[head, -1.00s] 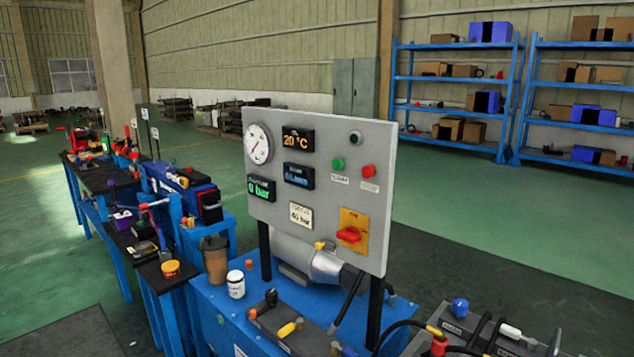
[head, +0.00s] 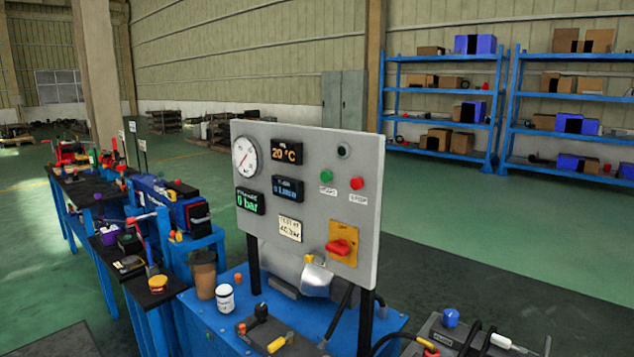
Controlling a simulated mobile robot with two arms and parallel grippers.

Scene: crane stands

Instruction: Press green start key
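The green start key (head: 326,176) is a small round button on the upper right of a grey control panel (head: 297,200), with a label below it. A red button (head: 356,183) sits just to its right. A dark round fitting (head: 344,151) is above the two. A red rotary switch (head: 341,247) on a yellow plate is lower on the panel. The panel stands upright on dark posts above a blue bench (head: 205,322). Neither of my grippers shows in the head view, and nothing covers the green key.
A brown cup (head: 203,275) and a white jar (head: 225,298) stand on the bench left of the panel. Hoses and fittings lie at the lower right. More blue benches (head: 100,215) run back at left. Blue shelves (head: 443,90) stand far behind; the floor between is clear.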

